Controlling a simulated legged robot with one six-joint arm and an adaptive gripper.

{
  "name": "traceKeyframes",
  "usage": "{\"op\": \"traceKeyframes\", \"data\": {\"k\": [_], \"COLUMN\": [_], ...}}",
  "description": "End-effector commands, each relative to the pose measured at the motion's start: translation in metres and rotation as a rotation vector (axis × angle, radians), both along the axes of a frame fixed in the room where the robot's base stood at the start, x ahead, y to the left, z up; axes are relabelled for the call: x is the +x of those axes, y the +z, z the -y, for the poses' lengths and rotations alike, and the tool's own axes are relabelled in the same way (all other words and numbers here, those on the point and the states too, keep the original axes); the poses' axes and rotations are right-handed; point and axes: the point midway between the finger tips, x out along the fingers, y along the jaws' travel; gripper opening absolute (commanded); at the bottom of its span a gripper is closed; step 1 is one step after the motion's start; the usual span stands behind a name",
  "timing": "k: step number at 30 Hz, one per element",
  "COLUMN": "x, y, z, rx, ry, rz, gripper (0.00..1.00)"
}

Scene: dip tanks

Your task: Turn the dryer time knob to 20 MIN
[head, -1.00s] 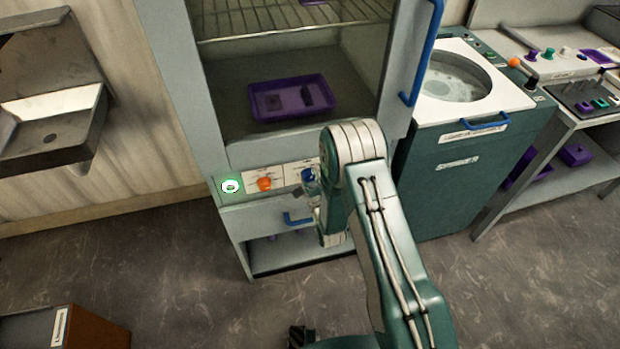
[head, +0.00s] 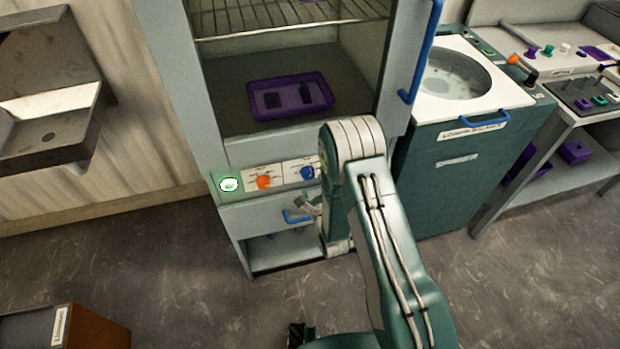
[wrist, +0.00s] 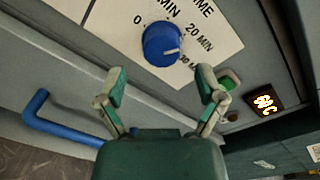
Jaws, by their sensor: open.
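The dryer time knob is blue and sits on a white label plate. It shows in the wrist view (wrist: 161,44) and on the dryer front in the head view (head: 307,172). Its white mark points right, between the printed 20 MIN and 30 MIN. My gripper (wrist: 160,84) is open and empty. Its fingers are spread to either side, below the knob in the wrist view and apart from it. In the head view my gripper (head: 309,207) is just below the knob, partly hidden by my arm.
An orange knob (head: 264,182) and a lit green button (head: 229,184) sit left of the blue knob. A blue drawer handle (wrist: 60,122) lies close to my gripper. A green button (wrist: 229,80) and a lit display (wrist: 264,103) are at right.

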Motion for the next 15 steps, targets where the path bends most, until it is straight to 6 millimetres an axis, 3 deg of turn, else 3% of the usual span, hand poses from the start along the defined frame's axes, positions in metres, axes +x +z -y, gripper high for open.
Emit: {"op": "traceKeyframes", "data": {"k": [9, 15], "x": [-0.062, -0.081], "y": [0.000, 0.001], "z": [0.020, 0.025], "rx": [-0.002, -0.001], "ry": [-0.001, -0.001], "rz": [-0.006, -0.004], "gripper": [0.88, 0.88]}}
